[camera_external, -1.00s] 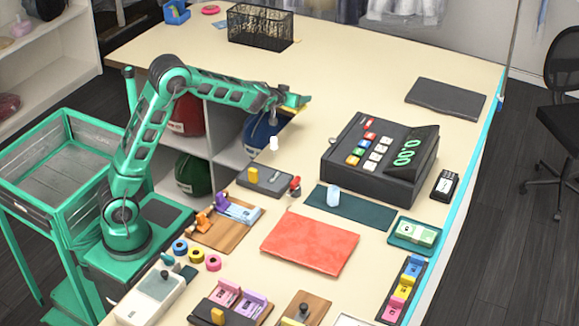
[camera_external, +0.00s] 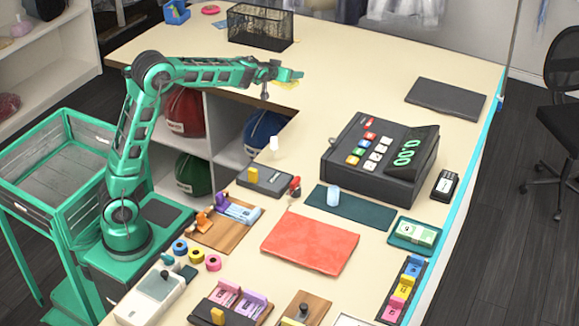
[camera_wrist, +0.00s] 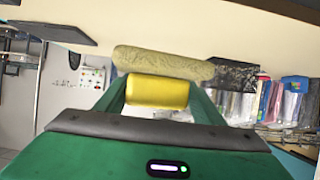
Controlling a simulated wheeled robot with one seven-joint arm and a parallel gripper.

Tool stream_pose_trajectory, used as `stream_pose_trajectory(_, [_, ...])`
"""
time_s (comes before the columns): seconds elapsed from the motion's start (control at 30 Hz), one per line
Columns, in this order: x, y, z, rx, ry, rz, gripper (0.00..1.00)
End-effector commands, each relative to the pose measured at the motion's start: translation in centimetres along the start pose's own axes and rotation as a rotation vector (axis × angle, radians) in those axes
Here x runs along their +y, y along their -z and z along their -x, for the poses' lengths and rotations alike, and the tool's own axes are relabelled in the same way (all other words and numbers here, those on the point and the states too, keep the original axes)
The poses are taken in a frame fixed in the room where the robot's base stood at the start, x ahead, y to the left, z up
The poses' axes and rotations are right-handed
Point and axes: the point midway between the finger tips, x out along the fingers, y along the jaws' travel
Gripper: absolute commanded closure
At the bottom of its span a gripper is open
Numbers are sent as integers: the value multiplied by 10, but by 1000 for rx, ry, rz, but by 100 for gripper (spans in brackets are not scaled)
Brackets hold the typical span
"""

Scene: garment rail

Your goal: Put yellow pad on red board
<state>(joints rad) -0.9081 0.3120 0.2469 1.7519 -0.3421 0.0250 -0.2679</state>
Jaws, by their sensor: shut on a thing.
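My gripper (camera_external: 290,76) is raised above the far part of the counter, left of the cash register. It is shut on the yellow pad (camera_external: 285,84), of which only a small yellow edge shows below the fingers. In the wrist view the pad (camera_wrist: 165,60) is a pale yellow, rough-edged strip across the fingertips, with a brighter yellow cylinder-like piece (camera_wrist: 157,92) between the fingers. The red board (camera_external: 310,243) lies flat on the near middle of the counter, bare on top, apart from my gripper.
The black cash register (camera_external: 375,150) stands right of the arm. A dark teal mat (camera_external: 375,212) with a pale cup (camera_external: 333,196) lies just behind the red board. A wooden tray (camera_external: 215,237) and tape rolls (camera_external: 213,262) lie to its left. A wire basket (camera_external: 260,27) stands at the back.

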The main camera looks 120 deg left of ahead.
Motion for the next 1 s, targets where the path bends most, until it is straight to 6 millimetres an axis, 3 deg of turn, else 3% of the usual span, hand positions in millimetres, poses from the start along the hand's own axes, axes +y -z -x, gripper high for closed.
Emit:
stream_pose_trajectory(0.03, [1,10,5,3,-2,2,60])
stream_pose_trajectory(0.27, [43,-3,28,-2,-73,-36,60])
stream_pose_trajectory(0.47, [95,-19,63,-3,-167,-84,60])
stream_pose_trajectory(0.7, [175,-50,131,-3,-332,-165,61])
stream_pose_trajectory(1.0, [257,-100,234,-2,-549,-271,61])
